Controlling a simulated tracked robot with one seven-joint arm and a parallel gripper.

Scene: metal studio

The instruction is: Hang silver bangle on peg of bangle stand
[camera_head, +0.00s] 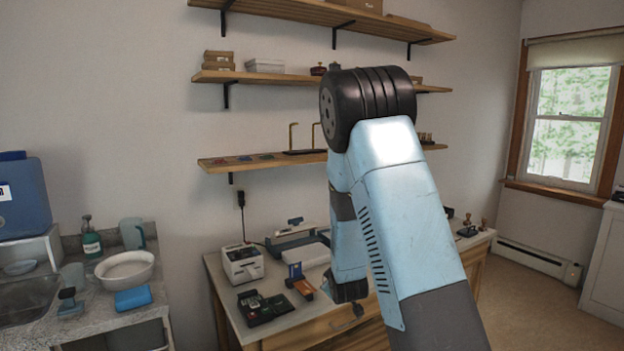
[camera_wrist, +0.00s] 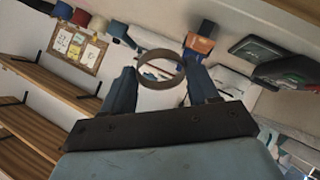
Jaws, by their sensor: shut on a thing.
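In the wrist view my gripper (camera_wrist: 161,71) is shut on the silver bangle (camera_wrist: 160,86), a plain greyish ring held between the two blue fingertips. The ring's opening faces the camera. In the head view my gripper (camera_head: 350,292) is low over the worktable, mostly behind my own arm, and I cannot make out the bangle there. A dark base with two upright brass posts bent at the top, which looks like the bangle stand (camera_head: 305,151), stands on the lowest wall shelf, above and left of my gripper. My arm covers the shelf just right of it.
The worktable (camera_head: 222,284) holds a white label printer (camera_head: 243,263), a dark card terminal (camera_head: 262,307) and an orange-and-blue item (camera_head: 299,280). The lowest shelf (camera_head: 215,166) carries small coloured pieces left of the stand. Two more shelves hang above it. A sink counter is at left.

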